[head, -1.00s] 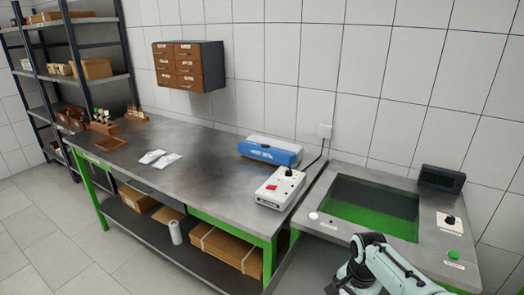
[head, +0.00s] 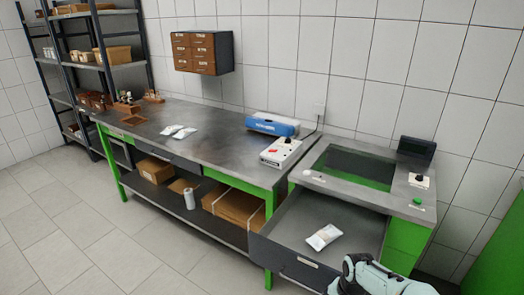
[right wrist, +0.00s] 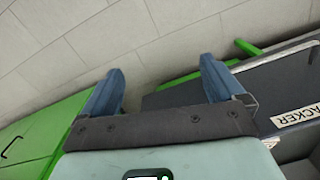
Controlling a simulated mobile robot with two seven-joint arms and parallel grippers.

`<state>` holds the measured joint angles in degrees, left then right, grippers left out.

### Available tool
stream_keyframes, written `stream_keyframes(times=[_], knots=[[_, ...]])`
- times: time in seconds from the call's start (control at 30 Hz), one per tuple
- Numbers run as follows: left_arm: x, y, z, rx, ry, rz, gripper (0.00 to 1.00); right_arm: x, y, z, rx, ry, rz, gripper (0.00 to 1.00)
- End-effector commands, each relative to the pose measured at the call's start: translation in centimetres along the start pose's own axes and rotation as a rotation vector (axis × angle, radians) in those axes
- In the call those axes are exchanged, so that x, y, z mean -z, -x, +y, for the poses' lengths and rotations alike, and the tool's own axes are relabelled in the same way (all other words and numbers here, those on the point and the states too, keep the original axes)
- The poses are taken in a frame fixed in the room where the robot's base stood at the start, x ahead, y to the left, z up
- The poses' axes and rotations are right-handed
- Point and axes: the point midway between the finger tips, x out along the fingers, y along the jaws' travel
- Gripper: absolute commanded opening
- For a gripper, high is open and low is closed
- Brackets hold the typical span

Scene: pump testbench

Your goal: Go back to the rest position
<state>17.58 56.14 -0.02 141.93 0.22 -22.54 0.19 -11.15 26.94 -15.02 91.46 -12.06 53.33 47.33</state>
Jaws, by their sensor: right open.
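My right arm shows at the bottom right of the head view, in front of an open drawer (head: 345,226); its fingertips are not visible there. In the right wrist view my right gripper (right wrist: 160,82) is open, its two blue fingers apart with nothing between them. The front of a dark drawer with a label (right wrist: 292,115) is just to the right of the gripper. My left gripper is in neither view.
A white packet (head: 323,237) lies in the open drawer, which sticks out below the bench with the green-bottomed basin (head: 355,168). The long metal workbench (head: 215,145) holds a blue-and-white device (head: 272,124) and a white switch box (head: 281,152). The floor (head: 80,240) at left is clear.

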Motion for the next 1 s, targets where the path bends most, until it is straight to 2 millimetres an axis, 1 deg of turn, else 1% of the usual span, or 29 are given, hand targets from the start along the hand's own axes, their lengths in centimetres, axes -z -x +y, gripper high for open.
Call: stream_keyframes(times=[0.03,0.07,0.1,0.13,0.17,0.2,0.27,0.3,0.37,0.4,0.5,0.6,0.67,0.73,1.0], knots=[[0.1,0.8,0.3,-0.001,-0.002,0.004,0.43,-1.2,-3.0,0.6,-0.002,0.044,-0.034,0.95],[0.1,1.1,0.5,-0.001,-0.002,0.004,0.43,-1.9,-4.8,1.0,0.004,0.073,-0.049,0.95],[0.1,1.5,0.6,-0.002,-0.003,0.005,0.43,-3.1,-7.2,1.6,0.015,0.112,-0.07,0.95],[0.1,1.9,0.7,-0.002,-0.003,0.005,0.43,-4.1,-9.0,2.1,0.024,0.139,-0.085,0.95],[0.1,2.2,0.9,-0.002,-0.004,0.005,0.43,-5.3,-10.7,2.7,0.034,0.167,-0.102,0.95],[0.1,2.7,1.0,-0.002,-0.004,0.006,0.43,-7.0,-12.9,3.7,0.051,0.201,-0.123,0.95],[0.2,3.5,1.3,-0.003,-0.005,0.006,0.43,-10.1,-15.8,5.4,0.078,0.25,-0.153,0.95],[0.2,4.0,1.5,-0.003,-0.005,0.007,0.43,-12.3,-17.4,6.6,0.098,0.278,-0.169,0.95],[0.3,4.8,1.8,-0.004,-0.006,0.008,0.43,-15.5,-19.0,8.3,0.125,0.315,-0.187,0.95],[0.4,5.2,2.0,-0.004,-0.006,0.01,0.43,-17.5,-19.6,9.4,0.14,0.337,-0.195,0.95],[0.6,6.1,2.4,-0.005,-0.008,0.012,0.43,-21.6,-20.2,11.4,0.171,0.378,-0.205,0.95],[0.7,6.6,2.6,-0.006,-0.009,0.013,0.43,-24.2,-20.1,12.7,0.188,0.405,-0.205,0.95],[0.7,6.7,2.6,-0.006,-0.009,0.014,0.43,-25.1,-20.0,13.2,0.194,0.415,-0.204,0.95],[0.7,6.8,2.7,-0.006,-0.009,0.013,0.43,-25.6,-19.9,13.4,0.199,0.423,-0.2,0.95],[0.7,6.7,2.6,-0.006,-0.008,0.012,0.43,-25.7,-20.0,13.4,0.199,0.426,-0.197,0.95]])
